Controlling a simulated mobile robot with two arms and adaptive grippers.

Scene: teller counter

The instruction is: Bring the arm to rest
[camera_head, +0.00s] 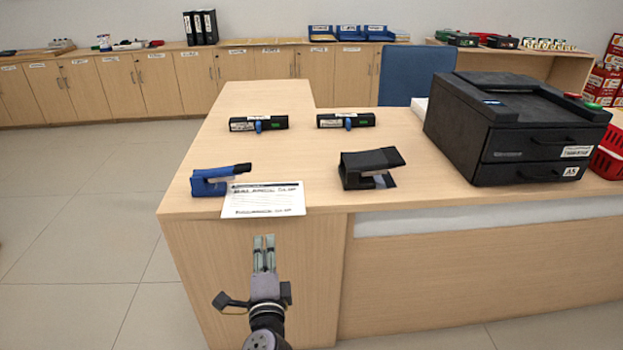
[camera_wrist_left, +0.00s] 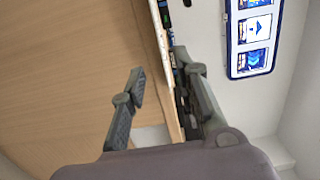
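My left gripper (camera_head: 264,240) is in front of the counter's front panel, below the edge of the counter top (camera_head: 262,140). Its fingers point up and away from me. In the left wrist view the two fingers (camera_wrist_left: 158,64) stand apart with nothing between them, so it is open and empty. It holds no part of the counter or the things on it. I cannot tell from the head view how far it is from the panel. My right gripper is not in either view.
A blue stapler (camera_head: 213,180) and a paper form (camera_head: 264,200) lie at the front edge above the gripper. A black stapler-like device (camera_head: 370,167), two black labelled devices (camera_head: 258,124) (camera_head: 346,121) and a black printer (camera_head: 510,125) stand on the counter. Floor (camera_head: 80,250) is clear at left.

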